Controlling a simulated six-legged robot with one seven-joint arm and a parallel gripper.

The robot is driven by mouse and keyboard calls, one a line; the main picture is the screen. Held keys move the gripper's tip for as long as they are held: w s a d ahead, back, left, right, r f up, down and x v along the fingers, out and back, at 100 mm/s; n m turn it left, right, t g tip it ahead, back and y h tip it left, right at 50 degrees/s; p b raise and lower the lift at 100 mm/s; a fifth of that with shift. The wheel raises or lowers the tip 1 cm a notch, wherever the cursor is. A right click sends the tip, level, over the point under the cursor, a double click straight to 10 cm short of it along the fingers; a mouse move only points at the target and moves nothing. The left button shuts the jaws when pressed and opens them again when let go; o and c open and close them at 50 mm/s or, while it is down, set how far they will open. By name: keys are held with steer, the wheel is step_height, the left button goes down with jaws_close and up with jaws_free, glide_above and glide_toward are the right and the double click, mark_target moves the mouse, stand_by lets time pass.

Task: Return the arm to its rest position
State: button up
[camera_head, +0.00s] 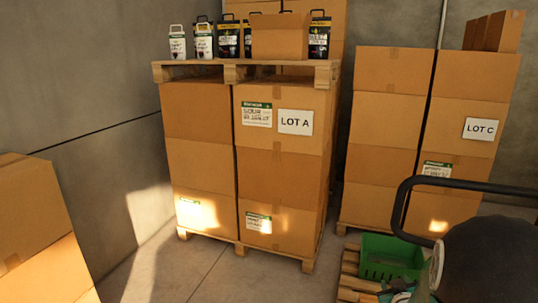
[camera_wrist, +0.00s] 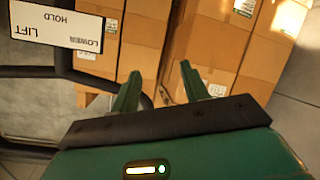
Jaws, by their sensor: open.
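My gripper (camera_wrist: 160,70) shows in the wrist view with its two green fingers apart and nothing between them. The fingers point toward stacked cardboard boxes (camera_wrist: 190,45), with no contact visible. A black tubular handle (camera_wrist: 65,73) with a white plate (camera_wrist: 65,25) reading LIFT, HOLD, LOWER is close on the left, upside down in this view. In the head view a black tubular handle (camera_head: 480,187) curves in at the right. A dark rounded shape beneath it hides part of the scene, and my gripper cannot be made out clearly there.
A pallet stack marked LOT A (camera_head: 295,122) stands in the middle, with a wooden pallet (camera_head: 205,72) and several bags on top. A LOT C stack (camera_head: 482,128) stands right. A green crate (camera_head: 392,248) sits low right. Boxes (camera_head: 35,225) stand left; bare floor (camera_head: 190,265) shows between.

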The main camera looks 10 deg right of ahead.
steer(key=a+r+g+y, duration=0.2)
steer(key=a+r, duration=0.4)
steer(key=a, duration=0.3)
steer(key=s+a+r+g+y, duration=0.2)
steer(key=s+a+r, duration=0.2)
steer(key=s+a, duration=0.4)
steer(key=s+a+r+g+y, duration=0.2)
steer(key=s+a+r, duration=0.3)
steer(key=s+a, duration=0.4)
steer(key=a, duration=0.4)
steer(key=shift+g, duration=0.3)
